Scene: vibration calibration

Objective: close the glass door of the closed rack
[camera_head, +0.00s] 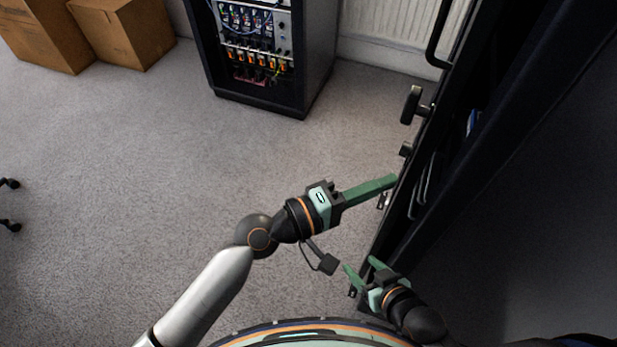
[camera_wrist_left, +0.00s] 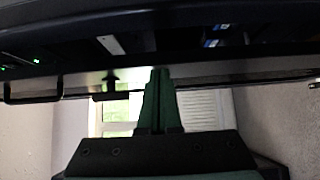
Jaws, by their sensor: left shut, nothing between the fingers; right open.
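The closed rack (camera_head: 530,110) is the tall dark cabinet on the right in the head view. A dark door frame (camera_head: 428,135) runs steeply down its left side, with a black bar handle (camera_head: 438,42) and a black knob (camera_head: 411,105). The glass pane itself is hard to make out. My left gripper (camera_head: 394,181) is shut and empty, its green fingertips at the frame's edge; contact cannot be told. In the left wrist view its fingers (camera_wrist_left: 158,75) point at the dark frame edge (camera_wrist_left: 210,72). My right gripper (camera_head: 362,268) is open and empty, lower down by the frame's bottom end.
A smaller open rack (camera_head: 320,50) with wired equipment stands at the back. Cardboard boxes (camera_head: 125,32) are at the back left, and a radiator (camera_head: 395,30) is on the back wall.

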